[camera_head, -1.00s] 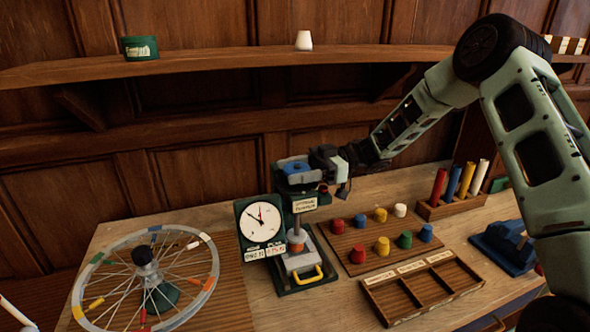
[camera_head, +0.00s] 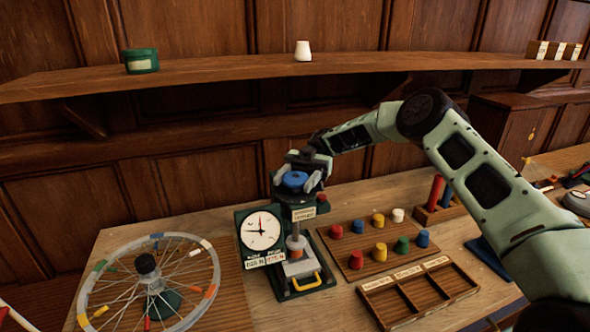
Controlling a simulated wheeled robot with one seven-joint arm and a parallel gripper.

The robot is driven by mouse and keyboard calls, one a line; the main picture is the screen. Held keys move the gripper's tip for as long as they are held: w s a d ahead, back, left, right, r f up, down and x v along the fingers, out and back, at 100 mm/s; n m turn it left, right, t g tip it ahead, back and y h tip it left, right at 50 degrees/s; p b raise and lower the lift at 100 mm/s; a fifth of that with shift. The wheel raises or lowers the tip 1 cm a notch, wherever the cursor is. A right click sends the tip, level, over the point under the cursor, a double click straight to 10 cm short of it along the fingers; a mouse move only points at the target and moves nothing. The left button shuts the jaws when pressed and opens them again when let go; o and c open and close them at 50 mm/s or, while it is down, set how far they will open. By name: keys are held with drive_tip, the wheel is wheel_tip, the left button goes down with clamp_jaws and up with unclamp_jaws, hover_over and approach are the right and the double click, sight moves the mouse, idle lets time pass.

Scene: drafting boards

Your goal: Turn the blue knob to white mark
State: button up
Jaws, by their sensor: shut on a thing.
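The blue knob (camera_head: 294,178) is on top of a dark green press-like device (camera_head: 283,280) with a grey column and a yellow handle. My gripper (camera_head: 297,184) reaches it from behind and to the right, with a grey finger on each side of the knob. The gripper is shut on the knob. The device's round white dial (camera_head: 260,231) has a red needle pointing up and a black one pointing left. I cannot make out a white mark near the knob; the fingers hide part of its rim.
A spoked wheel (camera_head: 207,283) on a stand is left of the device. To its right are a board (camera_head: 343,262) with coloured pegs and an empty compartment tray (camera_head: 418,314). A wooden shelf (camera_head: 230,76) runs above the bench.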

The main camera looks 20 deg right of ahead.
drive_tip(key=shift+r+n+g+h+p, duration=0.1)
drive_tip(key=shift+n+g+h+p, duration=0.5)
drive_tip(key=shift+h+p, duration=0.15)
drive_tip(key=o, duration=1)
